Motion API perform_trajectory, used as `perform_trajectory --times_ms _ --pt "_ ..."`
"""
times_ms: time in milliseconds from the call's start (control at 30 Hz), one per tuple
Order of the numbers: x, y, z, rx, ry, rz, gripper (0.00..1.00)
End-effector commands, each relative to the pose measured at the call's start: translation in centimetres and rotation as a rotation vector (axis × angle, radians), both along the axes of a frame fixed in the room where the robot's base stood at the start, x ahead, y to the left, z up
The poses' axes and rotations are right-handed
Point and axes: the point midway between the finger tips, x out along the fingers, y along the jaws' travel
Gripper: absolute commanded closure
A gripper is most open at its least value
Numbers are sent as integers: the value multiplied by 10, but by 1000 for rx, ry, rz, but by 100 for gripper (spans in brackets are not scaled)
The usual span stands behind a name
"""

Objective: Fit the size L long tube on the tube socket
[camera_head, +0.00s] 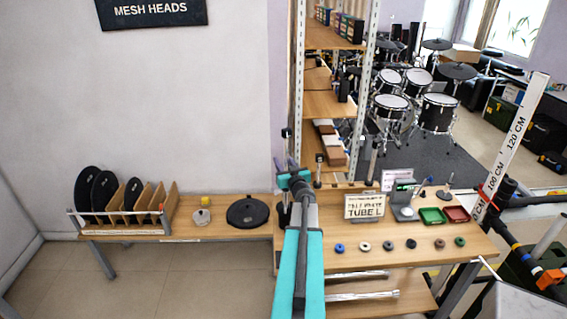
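My gripper (293,179) is at the end of my teal and grey arm, over the left end of the right-hand bench. It is small and seen from behind, so its fingers and anything between them cannot be made out. A sign ending in "TUBE L" (364,207) stands on the bench to its right. Two long silvery tubes lie on the shelf below, an upper tube (357,276) and a lower tube (362,295). A dark grey upright rod (373,159) stands behind the sign. I cannot tell which thing is the tube socket.
Several small rings (388,245) line the bench front. A green tray (432,216) and a red tray (456,213) lie at its right. The left bench holds a rack (122,217) of black discs and a round black pad (247,211). A tall measuring board (513,141) stands right.

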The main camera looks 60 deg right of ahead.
Motion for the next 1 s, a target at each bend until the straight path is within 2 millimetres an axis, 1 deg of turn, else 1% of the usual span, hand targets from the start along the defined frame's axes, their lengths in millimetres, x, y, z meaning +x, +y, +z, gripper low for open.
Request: perform_trajectory --times_ms 267,467,667,1000 --pt "0 0 -1 1 2 -1 64" --pt "0 0 6 0 1 0 64" --pt "0 0 24 1 1 -1 64" --pt "0 0 67 -1 1 -1 64"
